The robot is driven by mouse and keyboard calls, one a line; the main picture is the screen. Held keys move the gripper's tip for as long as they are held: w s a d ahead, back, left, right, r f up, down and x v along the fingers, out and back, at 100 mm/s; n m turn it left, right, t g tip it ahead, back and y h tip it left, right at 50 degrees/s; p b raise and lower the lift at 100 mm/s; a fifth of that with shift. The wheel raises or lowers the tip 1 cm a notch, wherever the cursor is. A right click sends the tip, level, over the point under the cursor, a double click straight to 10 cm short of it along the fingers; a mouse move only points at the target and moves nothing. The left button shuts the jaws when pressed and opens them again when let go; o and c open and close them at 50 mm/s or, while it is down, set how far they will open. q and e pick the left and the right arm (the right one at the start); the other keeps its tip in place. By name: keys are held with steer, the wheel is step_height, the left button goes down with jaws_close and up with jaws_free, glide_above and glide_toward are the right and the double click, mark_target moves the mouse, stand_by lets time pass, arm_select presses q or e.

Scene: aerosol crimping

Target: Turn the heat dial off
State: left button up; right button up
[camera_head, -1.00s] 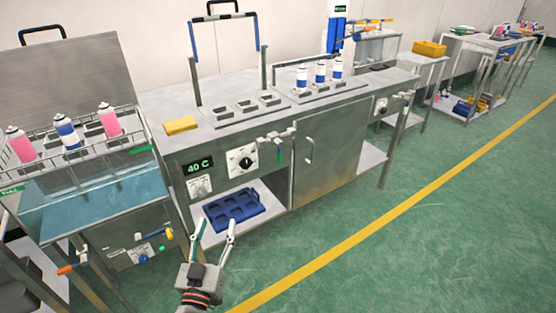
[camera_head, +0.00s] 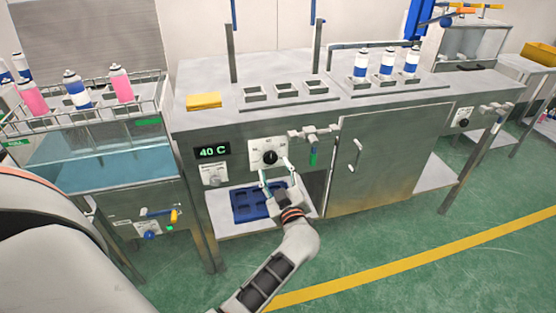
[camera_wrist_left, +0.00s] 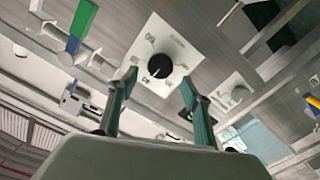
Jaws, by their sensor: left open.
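The heat dial (camera_head: 269,157) is a black knob on a white plate on the front of the steel bench, right of a green 40 C display (camera_head: 212,151). It also shows in the left wrist view (camera_wrist_left: 159,65), with numbers around it on the plate. My left gripper (camera_head: 274,174) is open and empty, just below and in front of the dial. In the left wrist view its two fingers (camera_wrist_left: 156,88) point at the dial, one on each side below it, and appear apart from it. My right gripper is out of view.
A valve with a green handle (camera_head: 313,157) sits right of the dial. A blue tray (camera_head: 253,203) lies on the shelf below. A water bath (camera_head: 120,170) with several cans stands at the left. A yellow sponge-like block (camera_head: 204,101) lies on the bench top.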

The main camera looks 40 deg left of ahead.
mark_target(271, 158)
arm_select(q)
steer(key=x, duration=0.4)
steer(key=shift+w+a+f+b, duration=0.15)
steer(key=shift+w+a+b, duration=0.1)
steer(key=shift+b, duration=0.15)
steer(key=shift+w+a, duration=0.25)
steer(key=shift+w, duration=0.05)
steer(key=c, duration=1.1)
